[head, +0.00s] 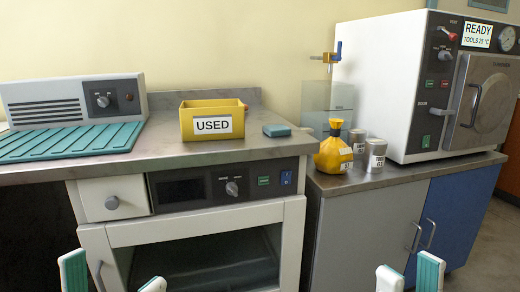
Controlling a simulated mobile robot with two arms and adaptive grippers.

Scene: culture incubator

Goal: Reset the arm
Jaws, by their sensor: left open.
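My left gripper (113,278) is at the bottom left edge, in front of the white incubator cabinet (195,222). Its two teal-and-white fingertips are wide apart, with nothing seen between them. My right gripper (410,276) is at the bottom right, in front of the grey and blue cupboard doors. Its fingertips stand a small gap apart. The lower parts of both grippers are cut off by the frame, so I cannot tell how far the right one is open or whether it holds anything.

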